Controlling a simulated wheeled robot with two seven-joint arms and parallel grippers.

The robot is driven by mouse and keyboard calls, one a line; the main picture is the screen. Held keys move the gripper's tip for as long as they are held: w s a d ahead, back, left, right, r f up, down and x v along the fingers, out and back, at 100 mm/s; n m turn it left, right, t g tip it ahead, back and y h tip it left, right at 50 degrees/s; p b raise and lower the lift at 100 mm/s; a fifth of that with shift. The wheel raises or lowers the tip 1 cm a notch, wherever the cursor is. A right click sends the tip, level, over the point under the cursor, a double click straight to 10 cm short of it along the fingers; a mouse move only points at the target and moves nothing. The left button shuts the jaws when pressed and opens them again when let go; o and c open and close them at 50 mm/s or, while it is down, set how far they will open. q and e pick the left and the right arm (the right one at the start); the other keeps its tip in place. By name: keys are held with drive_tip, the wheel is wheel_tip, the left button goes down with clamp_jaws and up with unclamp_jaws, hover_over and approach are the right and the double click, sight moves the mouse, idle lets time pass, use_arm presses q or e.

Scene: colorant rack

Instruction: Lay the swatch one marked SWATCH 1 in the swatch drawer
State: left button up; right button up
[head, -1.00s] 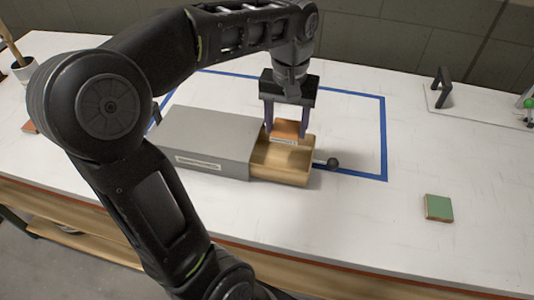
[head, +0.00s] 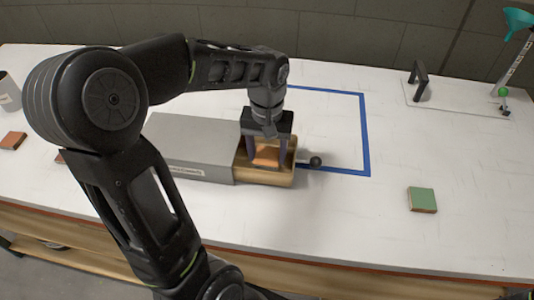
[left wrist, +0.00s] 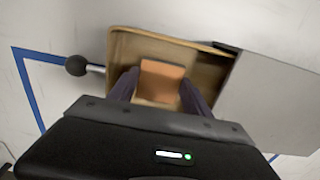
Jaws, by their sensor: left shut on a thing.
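The orange swatch (head: 266,156) is between the fingers of my left gripper (head: 266,160), down inside the open swatch drawer (head: 283,179). My left gripper is shut on it. In the left wrist view the swatch (left wrist: 161,80) lies between the two dark fingers, within the drawer's wooden walls (left wrist: 122,45). Whether it touches the drawer floor I cannot tell. Its marking is not readable now. The drawer sticks out to the right of its grey cabinet (head: 190,140) and has a black round knob (head: 316,161). My right gripper is not in view.
A green swatch (head: 422,199) lies on the white table at the right. Another orange-brown swatch (head: 13,141) lies at the far left near a grey pot (head: 8,92). A black handle (head: 418,80) stands on a plate at the back right. Blue tape (head: 365,130) outlines an area around the cabinet.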

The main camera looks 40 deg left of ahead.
sight(267, 157)
use_arm(q)
drive_tip(key=shift+f, duration=0.45)
drive_tip(key=shift+f, duration=0.15)
drive_tip(key=o, duration=1.3)
drive_tip(key=shift+o, duration=0.2)
wheel_tip(267, 157, up, 12)
